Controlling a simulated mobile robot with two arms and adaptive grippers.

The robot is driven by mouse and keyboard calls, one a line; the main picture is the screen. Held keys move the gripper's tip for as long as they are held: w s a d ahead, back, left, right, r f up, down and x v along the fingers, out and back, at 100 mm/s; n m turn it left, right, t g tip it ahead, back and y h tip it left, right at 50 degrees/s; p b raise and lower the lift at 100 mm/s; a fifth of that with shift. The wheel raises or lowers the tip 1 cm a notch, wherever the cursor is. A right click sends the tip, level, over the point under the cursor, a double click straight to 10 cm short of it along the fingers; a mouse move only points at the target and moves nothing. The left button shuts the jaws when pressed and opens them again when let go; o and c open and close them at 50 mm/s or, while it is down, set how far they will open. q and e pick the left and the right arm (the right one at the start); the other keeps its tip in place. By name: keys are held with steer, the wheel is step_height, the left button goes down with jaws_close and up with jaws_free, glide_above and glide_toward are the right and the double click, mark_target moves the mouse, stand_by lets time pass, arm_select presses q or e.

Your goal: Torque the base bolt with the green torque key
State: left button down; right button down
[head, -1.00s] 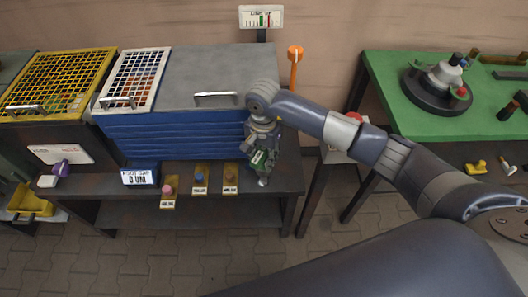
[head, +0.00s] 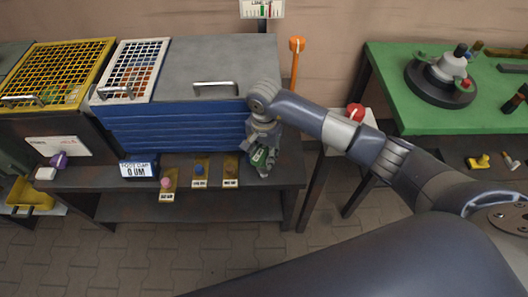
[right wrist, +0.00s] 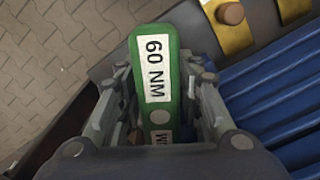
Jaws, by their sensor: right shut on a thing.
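The green torque key (right wrist: 155,70), marked "60 NM", is between the fingers of my right gripper (right wrist: 160,92) in the right wrist view. In the head view my right gripper (head: 262,154) is shut on it, at the right end of the dark bench's front ledge, beside the blue drawer cabinet. The key shows there as a small green piece (head: 263,161); its lower end is hard to make out. On the green table stands a round black base with a grey body and a red knob (head: 440,80); I cannot tell which part is the base bolt. My left gripper is not in view.
Several yellow key holders (head: 199,171) line the ledge left of my gripper, near a "0 UM" display (head: 138,169). A red button (head: 355,112) on a stand and an orange-topped post (head: 296,45) stand between bench and green table (head: 400,100). Floor shows between them.

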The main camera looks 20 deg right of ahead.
steer(key=shift+f+b, duration=0.35)
steer(key=shift+f, duration=0.4)
steer(key=shift+f+b, duration=1.05)
steer(key=shift+f, duration=0.05)
steer(key=shift+m, duration=1)
steer(key=shift+m, duration=1)
